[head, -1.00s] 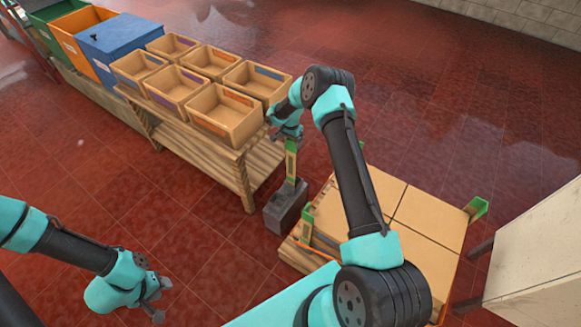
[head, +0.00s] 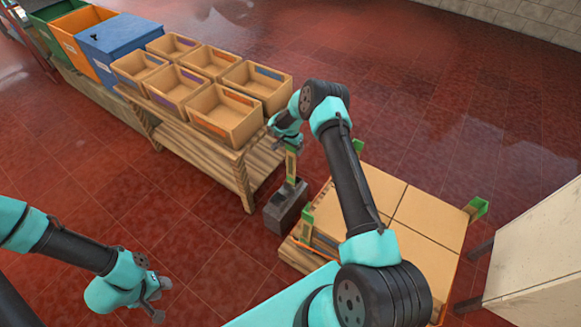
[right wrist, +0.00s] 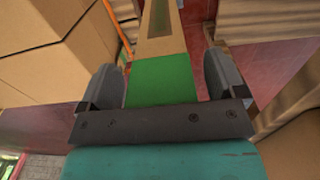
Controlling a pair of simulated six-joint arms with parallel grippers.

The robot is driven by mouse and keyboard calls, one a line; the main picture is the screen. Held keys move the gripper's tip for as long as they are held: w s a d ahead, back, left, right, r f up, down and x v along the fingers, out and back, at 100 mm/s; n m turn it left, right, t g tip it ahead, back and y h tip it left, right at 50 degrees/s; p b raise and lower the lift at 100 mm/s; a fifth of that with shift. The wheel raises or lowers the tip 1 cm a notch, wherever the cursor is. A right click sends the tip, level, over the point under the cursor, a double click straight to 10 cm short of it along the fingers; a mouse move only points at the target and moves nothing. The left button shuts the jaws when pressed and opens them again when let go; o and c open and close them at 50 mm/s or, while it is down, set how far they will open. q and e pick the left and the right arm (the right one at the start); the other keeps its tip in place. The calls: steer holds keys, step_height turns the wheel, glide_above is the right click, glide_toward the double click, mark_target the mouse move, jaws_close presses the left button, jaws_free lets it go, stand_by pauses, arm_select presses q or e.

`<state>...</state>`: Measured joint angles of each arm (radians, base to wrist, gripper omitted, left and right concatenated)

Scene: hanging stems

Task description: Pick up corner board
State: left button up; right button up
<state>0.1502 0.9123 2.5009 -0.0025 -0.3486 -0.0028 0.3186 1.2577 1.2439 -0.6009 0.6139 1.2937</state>
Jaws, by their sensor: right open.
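A corner board (head: 291,163), a tan upright strip, stands in a grey block-like holder (head: 287,208) on the floor beside the wooden bench. My right gripper (head: 286,142) is at the board's top end. In the right wrist view, the board's green end (right wrist: 162,80) lies between the two open fingers of the right gripper (right wrist: 170,85), with gaps at both sides. My left gripper (head: 160,299) is open and empty over the floor at the lower left, far from the board.
Cartons (head: 385,195) on a pallet stand right of the holder, with green-ended boards (head: 477,208) at corners. A bench (head: 247,160) carries several open tan bins (head: 225,115). A pale cabinet (head: 540,255) is at right. Floor at lower left is clear.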

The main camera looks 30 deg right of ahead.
steer(key=shift+c, duration=0.3)
steer(key=c, duration=0.9)
steer(key=shift+c, duration=0.2)
step_height(320, 180, up, 10)
steer(key=shift+r, duration=0.1)
stand_by(0.3)
